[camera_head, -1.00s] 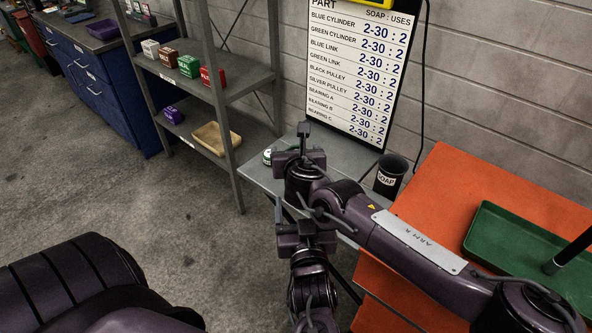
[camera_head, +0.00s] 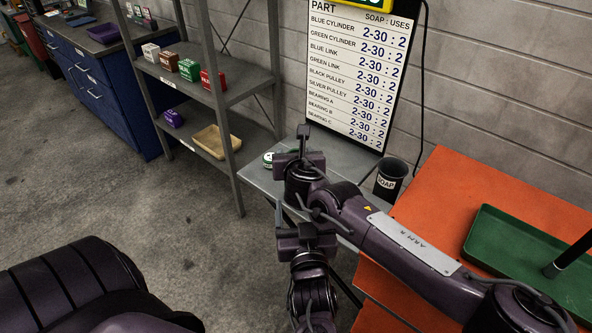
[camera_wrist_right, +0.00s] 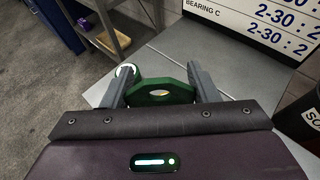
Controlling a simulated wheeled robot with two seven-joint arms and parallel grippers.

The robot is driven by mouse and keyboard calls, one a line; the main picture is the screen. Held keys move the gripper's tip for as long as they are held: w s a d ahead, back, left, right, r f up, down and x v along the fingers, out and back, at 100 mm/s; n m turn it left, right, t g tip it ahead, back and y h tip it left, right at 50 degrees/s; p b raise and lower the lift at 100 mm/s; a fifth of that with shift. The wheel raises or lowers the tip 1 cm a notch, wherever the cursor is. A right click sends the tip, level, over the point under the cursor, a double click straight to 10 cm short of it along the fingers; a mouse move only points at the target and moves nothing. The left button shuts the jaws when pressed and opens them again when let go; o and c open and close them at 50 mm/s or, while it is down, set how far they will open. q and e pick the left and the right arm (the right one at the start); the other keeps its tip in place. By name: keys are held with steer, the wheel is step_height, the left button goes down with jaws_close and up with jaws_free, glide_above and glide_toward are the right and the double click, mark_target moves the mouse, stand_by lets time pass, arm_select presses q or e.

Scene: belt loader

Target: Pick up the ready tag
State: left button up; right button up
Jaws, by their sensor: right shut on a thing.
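The ready tag (camera_wrist_right: 160,93) is a flat green piece with a small pale slot, seen in the right wrist view. My right gripper (camera_wrist_right: 158,88) is shut on it, one grey finger at each side. A round green piece with a white ring (camera_wrist_right: 127,71) shows beside the left finger; I cannot tell whether it is joined to the tag.
The grey table (camera_head: 348,158) stands below a parts board (camera_head: 357,75). A dark soap cup (camera_head: 390,178) is to the right. Beyond it are an orange surface (camera_head: 450,190) and a green tray (camera_head: 500,240). A grey shelf (camera_head: 245,88) with small boxes stands at the left.

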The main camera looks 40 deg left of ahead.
steer(key=shift+r, duration=0.1)
step_height(320, 180, up, 10)
steer(key=w+d+m+t+h, duration=0.15)
steer(key=w+d, duration=0.25)
steer(key=d, duration=0.5)
steer(key=w+d+f+m+h, duration=0.1)
steer(key=w+d+m+h, duration=0.15)
steer(key=d, duration=0.55)
steer(key=w+d+m+t+h, duration=0.1)
steer(key=w+d, duration=0.4)
steer(key=d, duration=0.4)
steer(key=d+r+m+h, duration=0.3)
steer(key=d+m+h, duration=0.15)
steer(key=d, duration=2.05)
step_height(320, 180, down, 10)
steer(key=shift+s+d+t, duration=0.2)
steer(key=shift+s+t, duration=0.15)
steer(key=shift+s, duration=0.05)
steer(key=shift+h, duration=0.25)
